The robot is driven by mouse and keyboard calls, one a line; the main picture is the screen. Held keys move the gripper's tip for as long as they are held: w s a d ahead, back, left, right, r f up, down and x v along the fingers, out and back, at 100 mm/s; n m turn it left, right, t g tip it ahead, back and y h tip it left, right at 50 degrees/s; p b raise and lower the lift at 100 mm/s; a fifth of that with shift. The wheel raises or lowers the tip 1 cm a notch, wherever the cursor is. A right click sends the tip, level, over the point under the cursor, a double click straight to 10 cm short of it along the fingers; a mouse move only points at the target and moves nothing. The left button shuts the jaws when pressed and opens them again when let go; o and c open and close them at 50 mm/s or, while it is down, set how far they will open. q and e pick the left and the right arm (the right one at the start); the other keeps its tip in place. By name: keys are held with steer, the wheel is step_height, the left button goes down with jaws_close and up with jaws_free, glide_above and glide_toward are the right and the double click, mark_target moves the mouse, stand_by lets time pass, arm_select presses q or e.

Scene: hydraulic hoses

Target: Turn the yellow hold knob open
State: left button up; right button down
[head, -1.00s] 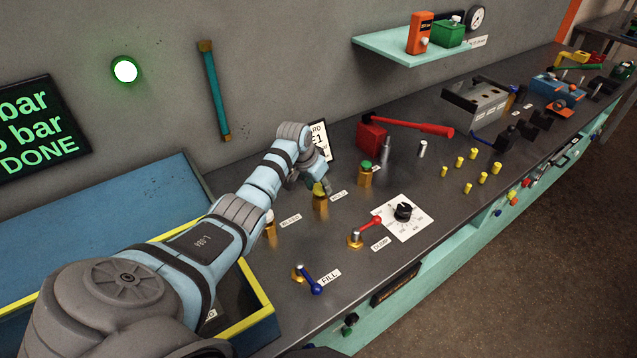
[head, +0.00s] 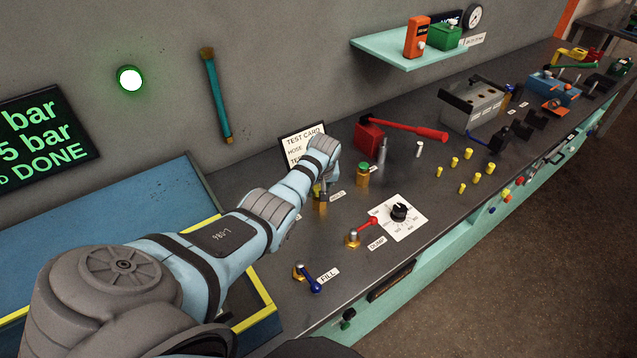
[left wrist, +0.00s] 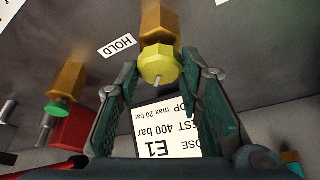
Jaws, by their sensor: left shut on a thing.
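The yellow hold knob (left wrist: 158,64) sits on a brass valve body (left wrist: 161,20) beside the HOLD label (left wrist: 118,46) in the left wrist view. A short pale pin sticks out of the knob's face. My left gripper (left wrist: 160,74) has one dark green finger on each side of the knob and is shut on it. In the head view the left gripper (head: 322,186) comes down over the brass valve body (head: 321,206) and hides most of the knob. My right gripper is not in view.
A green-topped brass valve (head: 362,176) stands just right of the gripper, before a red pump (head: 369,138) with a long handle. A test card (head: 297,143) stands behind. The dump valve's red lever (head: 368,222), dial (head: 398,212) and blue fill lever (head: 314,285) lie nearer the front.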

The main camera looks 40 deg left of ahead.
arm_select(q)
steer(key=shift+w+f+n+y+b, duration=0.1)
steer(key=shift+w+n+y+b, duration=0.15)
steer(key=shift+n+b, duration=0.5)
steer(key=n+g+b, duration=0.1)
steer(key=n+b, duration=0.2)
steer(key=b, duration=0.1)
steer(key=n+g+y+b, duration=0.1)
steer(key=n+b, duration=0.2)
steer(key=b, duration=0.1)
steer(key=shift+f+g+b, duration=0.1)
steer(key=shift+g+b, duration=0.2)
steer(key=shift+b, duration=0.1)
steer(key=shift+s+r+n+b, duration=0.1)
steer(key=shift+r+n+b, duration=0.1)
steer(key=shift+n+b, duration=0.5)
steer(key=shift+g, duration=0.3)
steer(key=o, duration=1.2)
steer(key=shift+c, duration=0.2)
steer(key=v, duration=1.2)
steer(key=shift+a, duration=0.15)
